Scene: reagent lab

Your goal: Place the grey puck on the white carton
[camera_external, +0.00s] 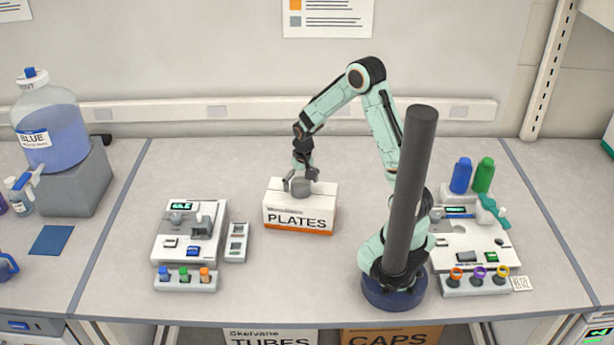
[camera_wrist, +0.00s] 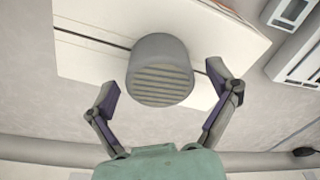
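The grey puck (camera_external: 300,188) is a short cylinder on top of the white carton (camera_external: 299,212), which is labelled PLATES, near its front edge. In the wrist view the puck (camera_wrist: 160,62) shows its ribbed end, with the carton's white top (camera_wrist: 90,55) behind it. My gripper (camera_external: 303,177) is right at the puck, just above the carton. In the wrist view my gripper's fingers (camera_wrist: 163,80) are spread on either side of the puck, with a visible gap on each side. The gripper is open and holds nothing.
A bench device (camera_external: 188,235) with several coloured caps stands left of the carton, with a small slotted unit (camera_external: 237,242) beside it. A dark upright post (camera_external: 411,190) stands before my base. Another device (camera_external: 468,240) and bottles are at right.

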